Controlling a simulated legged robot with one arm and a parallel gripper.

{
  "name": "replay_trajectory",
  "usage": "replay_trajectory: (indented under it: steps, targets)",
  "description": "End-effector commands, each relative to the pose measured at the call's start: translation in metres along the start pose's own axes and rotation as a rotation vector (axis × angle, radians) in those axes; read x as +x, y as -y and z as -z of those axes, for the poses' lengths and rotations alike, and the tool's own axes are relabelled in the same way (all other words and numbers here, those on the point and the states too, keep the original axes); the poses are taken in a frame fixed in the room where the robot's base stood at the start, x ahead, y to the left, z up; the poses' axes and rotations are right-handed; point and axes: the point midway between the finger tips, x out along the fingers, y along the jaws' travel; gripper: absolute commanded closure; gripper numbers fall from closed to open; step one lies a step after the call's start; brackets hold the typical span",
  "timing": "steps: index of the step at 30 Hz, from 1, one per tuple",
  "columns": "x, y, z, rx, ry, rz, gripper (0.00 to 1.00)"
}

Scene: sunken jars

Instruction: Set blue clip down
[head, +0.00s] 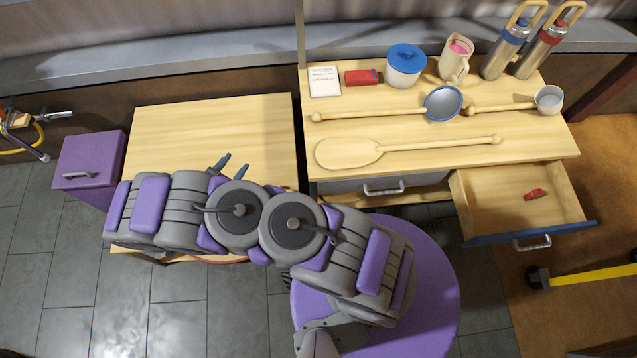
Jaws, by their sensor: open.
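My gripper (231,164) shows only as two dark teal fingertips above the left wooden table (140,125). They are apart, and the rest of the gripper is hidden behind my arm. I cannot make out a blue clip; my arm covers the near part of this table. A small red clip-like object (535,194) lies in the open drawer (495,205) at the right.
The right counter (425,155) holds a wooden paddle (345,152), two ladles, a blue-lidded jar (405,68), a pink-filled jug (456,58), a red box (361,77) and two bottles. A purple bin (90,160) stands left. The left table's far part is clear.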

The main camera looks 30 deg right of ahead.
Motion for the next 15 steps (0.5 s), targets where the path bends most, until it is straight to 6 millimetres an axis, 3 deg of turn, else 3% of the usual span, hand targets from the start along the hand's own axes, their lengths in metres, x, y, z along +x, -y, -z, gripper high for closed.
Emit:
replay_trajectory:
  steps: [1, 6, 15]
  targets:
    - [0.007, -0.002, -0.028, 0.053, 0.011, 0.051, 0.45]
    - [0.024, 0.012, -0.104, 0.200, 0.040, 0.227, 0.45]
    - [0.032, 0.064, -0.219, 0.464, 0.062, 0.536, 0.45]
